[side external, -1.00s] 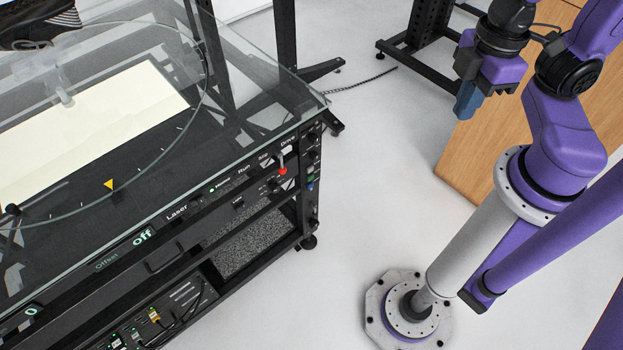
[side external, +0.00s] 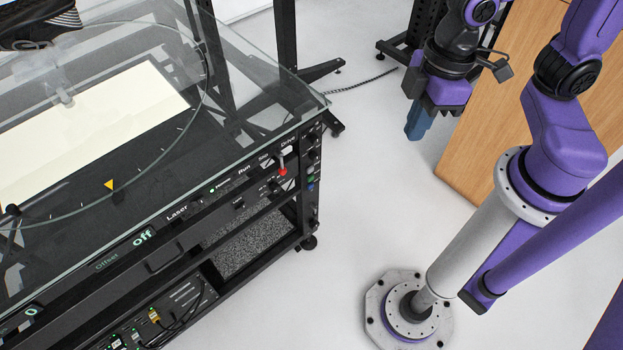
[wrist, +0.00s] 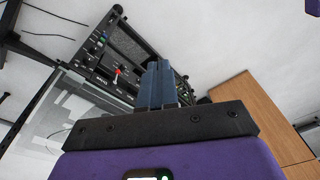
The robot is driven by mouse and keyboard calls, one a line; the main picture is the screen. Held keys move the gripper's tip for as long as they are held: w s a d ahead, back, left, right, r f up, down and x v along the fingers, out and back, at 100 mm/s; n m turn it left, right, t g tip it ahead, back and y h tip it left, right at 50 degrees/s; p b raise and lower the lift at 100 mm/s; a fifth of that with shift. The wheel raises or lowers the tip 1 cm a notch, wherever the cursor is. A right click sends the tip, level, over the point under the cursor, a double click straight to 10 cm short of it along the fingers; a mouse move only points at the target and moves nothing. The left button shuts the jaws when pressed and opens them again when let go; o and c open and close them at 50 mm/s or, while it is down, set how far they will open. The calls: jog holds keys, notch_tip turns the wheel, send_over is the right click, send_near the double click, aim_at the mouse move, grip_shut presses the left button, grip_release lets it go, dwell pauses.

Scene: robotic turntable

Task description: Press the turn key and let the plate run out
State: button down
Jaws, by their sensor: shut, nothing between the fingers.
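The turntable's glass plate (side external: 250,75) covers the black cabinet at the left in the side external view, with a dark shoe (side external: 38,20) on it at the top left. The control panel runs along the cabinet's front edge, with labels Laser, Run and Drive and a red-based lever (side external: 283,170) near its right end. The red lever base also shows in the wrist view (wrist: 117,72). The turn key itself is too small to pick out. My gripper (side external: 417,130) is shut and empty, in the air to the right of the cabinet, well apart from the panel.
A wooden cabinet (side external: 510,100) stands behind my arm at the right. A black metal stand (side external: 395,48) is at the back. White floor (side external: 350,190) lies open between the turntable cabinet and my base.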

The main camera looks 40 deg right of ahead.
aim_at(310, 178)
jog(key=w+a+f+m+t+y, duration=0.1)
jog(key=w+a+f+m+y, duration=0.1)
jog(key=w+a+f, duration=0.75)
jog(key=w+a+f+m+t, duration=0.1)
jog(key=w+a+f, duration=0.15)
jog(key=f, duration=0.55)
jog(key=w+a+f+t, duration=0.1)
jog(key=w+f, duration=0.2)
jog(key=f, duration=0.4)
jog(key=d+f+t, duration=0.3)
jog(key=d+f, duration=0.5)
jog(key=f, duration=0.3)
jog(key=d+f+m+t, duration=0.1)
jog(key=d+f+t, duration=0.1)
jog(key=d+f, duration=0.5)
notch_tip(310, 178, down, 5)
jog(key=shift+d+f+m+t, duration=0.1)
jog(key=shift+d+m+t, duration=0.2)
jog(key=shift+d+t, duration=0.1)
jog(key=shift+w, duration=0.1)
jog(key=w, duration=0.8)
jog(key=shift+w, duration=0.35)
jog(key=shift+w, duration=0.1)
